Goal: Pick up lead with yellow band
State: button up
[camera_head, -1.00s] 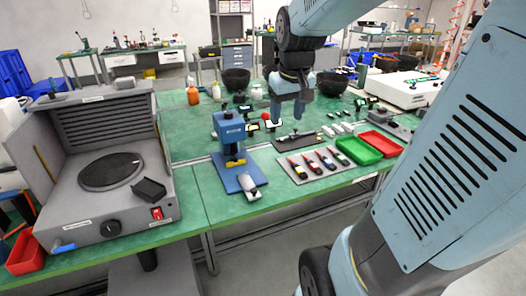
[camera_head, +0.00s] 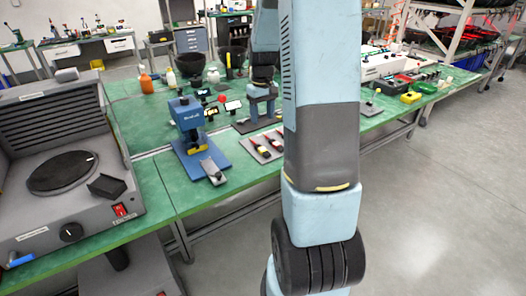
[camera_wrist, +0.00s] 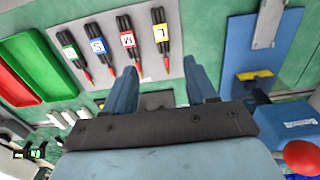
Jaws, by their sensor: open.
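The lead with the yellow band (camera_wrist: 161,36) lies on a grey mat (camera_wrist: 188,62), at the end of a row of leads. Its body is black with a red tip. In the wrist view my gripper (camera_wrist: 163,78) is open, with nothing between its two blue fingers. The yellow-banded lead appears just beyond the fingertips, in line with the gap and apart from them. In the head view my gripper (camera_head: 262,108) is above the green bench behind the mat. The yellow-banded lead (camera_head: 264,151) shows there too; my arm hides part of the row.
A blue press (camera_head: 187,115) stands left of the mat. Green (camera_wrist: 47,66) and red (camera_wrist: 15,85) trays lie beyond the row. Small white pieces lie near the gripper.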

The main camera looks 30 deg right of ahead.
aim_at(262, 148)
notch_tip(262, 148, down, 14)
jog(key=shift+s+a+r, duration=0.1)
jog(key=shift+a+r, duration=0.05)
jog(key=shift+r, duration=0.1)
dwell(0.5)
jog(key=shift+c, duration=0.2)
grip_shut()
